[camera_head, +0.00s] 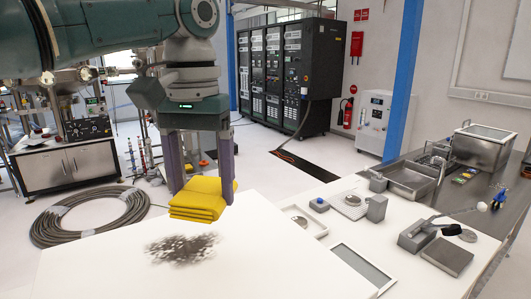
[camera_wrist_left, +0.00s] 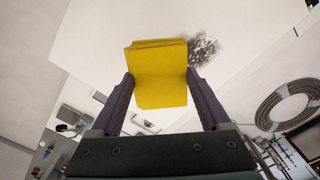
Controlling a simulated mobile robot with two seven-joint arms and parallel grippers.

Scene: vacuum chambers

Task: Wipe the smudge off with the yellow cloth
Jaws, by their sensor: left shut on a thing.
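The yellow cloth (camera_head: 200,200) is a folded stack at the far edge of the white table top (camera_head: 100,262). My left gripper (camera_head: 200,190) comes down from above and is shut on the cloth, a finger on each side. In the left wrist view the cloth (camera_wrist_left: 160,73) fills the gap between the fingers of the left gripper (camera_wrist_left: 160,82). The dark, speckled smudge (camera_head: 182,249) lies on the white top, nearer than the cloth and apart from it in the head view. The smudge also shows beside the cloth in the left wrist view (camera_wrist_left: 203,47). My right gripper is not in view.
To the right are a shallow frame with a grey panel (camera_head: 362,267), a grey block device (camera_head: 417,236), a small blue-topped item (camera_head: 319,204) and metal trays (camera_head: 410,179). A coiled hose (camera_head: 88,216) lies on the floor at left. The white top around the smudge is clear.

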